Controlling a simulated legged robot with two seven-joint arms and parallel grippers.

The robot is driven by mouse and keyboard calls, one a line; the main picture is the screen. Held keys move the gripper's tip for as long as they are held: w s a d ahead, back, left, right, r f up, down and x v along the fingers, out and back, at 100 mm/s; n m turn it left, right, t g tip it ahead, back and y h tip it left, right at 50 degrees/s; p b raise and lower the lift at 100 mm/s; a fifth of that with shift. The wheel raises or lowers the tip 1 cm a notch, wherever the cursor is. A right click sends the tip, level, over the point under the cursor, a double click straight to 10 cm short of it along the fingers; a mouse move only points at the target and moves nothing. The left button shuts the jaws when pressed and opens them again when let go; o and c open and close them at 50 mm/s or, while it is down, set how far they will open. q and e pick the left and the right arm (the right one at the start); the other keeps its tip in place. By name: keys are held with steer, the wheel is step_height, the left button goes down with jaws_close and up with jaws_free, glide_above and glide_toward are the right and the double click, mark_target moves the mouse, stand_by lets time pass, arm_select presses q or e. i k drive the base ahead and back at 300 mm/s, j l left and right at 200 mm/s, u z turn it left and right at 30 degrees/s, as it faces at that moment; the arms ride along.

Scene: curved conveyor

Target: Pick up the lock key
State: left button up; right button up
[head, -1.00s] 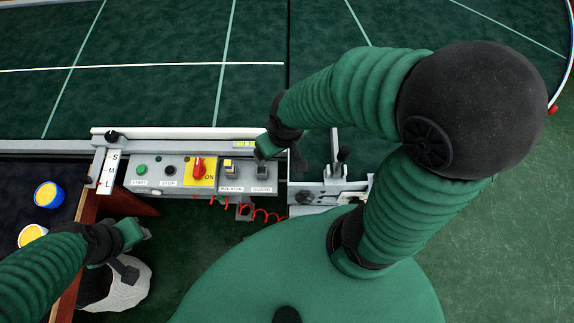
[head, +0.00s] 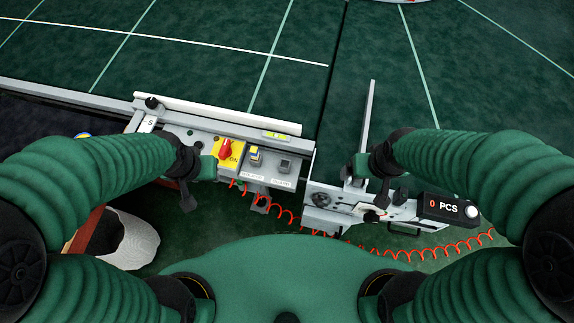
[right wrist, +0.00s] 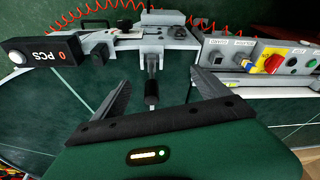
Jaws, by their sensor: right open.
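I cannot make out a separate lock key. My right gripper (head: 368,185) is right of the panel, by the grey counter mechanism. In the right wrist view its fingers (right wrist: 160,90) are apart, with a black-handled lever (right wrist: 151,92) showing between them; contact is unclear. My left gripper (head: 197,185) is over the panel's left end, its jaws unclear.
A red rotary knob (head: 225,149) sits on a yellow plate. A counter box reading 0 PCS (head: 447,207) is right of the right gripper. A red coiled cord (head: 285,214) hangs below the panel. A white bin (head: 130,242) stands lower left. The green belt beyond is clear.

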mark_target(254, 152)
steer(key=i+j+z, duration=0.15)
steer(key=j+z, duration=0.55)
steer(key=i+j+z, duration=0.1)
steer(key=j+z, duration=0.25)
steer(key=j, duration=0.1)
